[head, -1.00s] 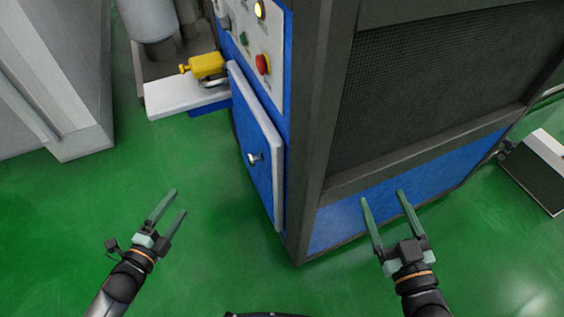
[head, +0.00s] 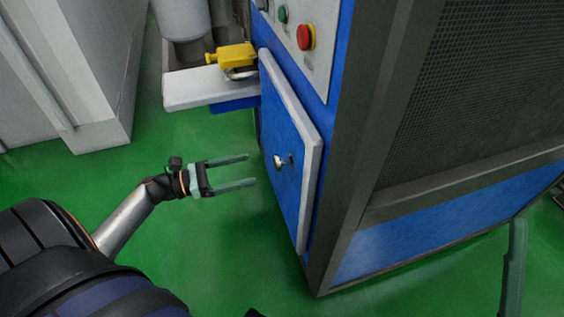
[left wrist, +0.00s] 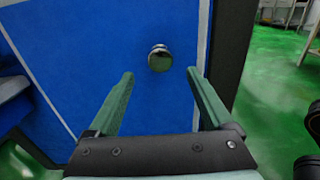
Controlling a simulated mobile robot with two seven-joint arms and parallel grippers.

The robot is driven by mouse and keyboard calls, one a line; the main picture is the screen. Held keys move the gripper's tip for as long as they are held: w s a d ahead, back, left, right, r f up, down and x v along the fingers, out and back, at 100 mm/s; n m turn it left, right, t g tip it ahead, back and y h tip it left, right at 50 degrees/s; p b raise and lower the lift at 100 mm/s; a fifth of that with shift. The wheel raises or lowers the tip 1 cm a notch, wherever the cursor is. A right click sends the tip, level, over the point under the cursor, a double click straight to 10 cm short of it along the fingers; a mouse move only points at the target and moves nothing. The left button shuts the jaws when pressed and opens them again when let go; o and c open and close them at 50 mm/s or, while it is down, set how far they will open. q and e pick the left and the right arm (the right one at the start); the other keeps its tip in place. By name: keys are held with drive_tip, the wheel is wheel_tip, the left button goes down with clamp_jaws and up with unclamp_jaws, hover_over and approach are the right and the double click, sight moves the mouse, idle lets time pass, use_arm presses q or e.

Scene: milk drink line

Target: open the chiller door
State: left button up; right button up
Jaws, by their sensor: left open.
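The chiller door (head: 288,120) is a blue panel with a pale grey edge on the side of the blue and dark grey cabinet; it appears closed. Its small round metal knob (head: 280,161) sticks out near the middle. My left gripper (head: 251,169) is open and empty, its fingers pointing at the knob with a short gap left. In the left wrist view the door (left wrist: 110,40) fills the background, and the knob (left wrist: 159,58) shows just beyond and between the open fingertips (left wrist: 161,73). Only one finger of my right gripper (head: 515,265) shows at the right edge.
A white shelf (head: 205,90) with a yellow valve-like part (head: 235,56) juts out left of the door top. A red button (head: 305,37) and a green button (head: 282,14) sit above the door. Green floor (head: 215,250) is clear below the left gripper.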

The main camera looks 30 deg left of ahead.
sight(277, 162)
use_arm(q)
drive_tip(key=x, duration=0.9)
drive_tip(key=shift+w+d, duration=0.1)
drive_tip(key=shift+w, duration=0.1)
drive_tip(key=shift+c, duration=0.3)
clamp_jaws()
